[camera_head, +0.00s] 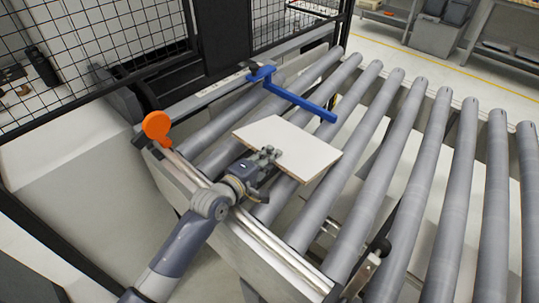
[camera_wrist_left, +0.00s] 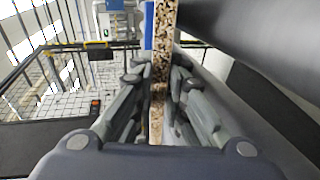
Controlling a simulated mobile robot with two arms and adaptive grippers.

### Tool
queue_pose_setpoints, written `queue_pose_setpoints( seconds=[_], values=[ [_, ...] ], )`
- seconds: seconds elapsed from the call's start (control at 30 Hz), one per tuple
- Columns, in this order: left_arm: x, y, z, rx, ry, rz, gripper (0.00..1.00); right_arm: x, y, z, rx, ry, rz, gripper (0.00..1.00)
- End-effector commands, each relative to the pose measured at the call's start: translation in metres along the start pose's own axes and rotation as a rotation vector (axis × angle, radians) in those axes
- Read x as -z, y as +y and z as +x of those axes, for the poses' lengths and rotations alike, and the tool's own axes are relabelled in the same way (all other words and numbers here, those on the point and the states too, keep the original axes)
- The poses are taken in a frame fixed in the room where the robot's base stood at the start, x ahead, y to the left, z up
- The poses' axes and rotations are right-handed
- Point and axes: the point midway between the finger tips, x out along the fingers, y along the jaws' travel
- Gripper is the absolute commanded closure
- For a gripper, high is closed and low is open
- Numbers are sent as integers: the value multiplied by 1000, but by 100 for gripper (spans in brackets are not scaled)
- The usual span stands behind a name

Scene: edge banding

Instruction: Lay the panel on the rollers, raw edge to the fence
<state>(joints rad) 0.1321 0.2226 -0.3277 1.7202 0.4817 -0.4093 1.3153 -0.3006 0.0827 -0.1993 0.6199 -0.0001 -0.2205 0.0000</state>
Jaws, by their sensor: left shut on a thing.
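The white panel (camera_head: 291,144) is over the grey rollers (camera_head: 378,165) in the head view, near their left end. I cannot tell whether it rests fully on them. My left gripper (camera_head: 268,156) is shut on the panel's near left edge. In the left wrist view the panel's raw chipboard edge (camera_wrist_left: 162,50) runs between the fingers of my left gripper (camera_wrist_left: 160,98). The fence (camera_head: 225,88) is the pale rail along the far left side of the rollers, beside the mesh guard. My right gripper is not in view.
A blue arm (camera_head: 300,98) reaches over the rollers just behind the panel. An orange round knob (camera_head: 157,127) stands at the near left corner. A black-knobbed bracket (camera_head: 376,252) is at the front rail. The rollers to the right are clear.

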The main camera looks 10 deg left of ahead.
Motion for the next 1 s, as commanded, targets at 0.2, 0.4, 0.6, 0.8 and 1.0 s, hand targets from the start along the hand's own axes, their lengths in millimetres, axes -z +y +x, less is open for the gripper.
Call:
queue_pose_setpoints(
  seconds=[0.2, 0.4, 0.6, 0.8, 1.0],
  values=[
    [0, 2, 0, -8, 1, 0, 100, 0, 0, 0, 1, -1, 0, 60],
    [0, 2, 0, -7, 1, -1, 64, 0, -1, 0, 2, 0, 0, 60],
    [0, 1, 0, -6, 1, 0, 64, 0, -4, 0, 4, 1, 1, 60],
    [0, -2, 0, 1, 0, 0, 25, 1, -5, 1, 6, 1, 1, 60],
    [0, -1, 0, -1, 0, 0, 25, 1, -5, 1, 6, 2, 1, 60]
  ],
)
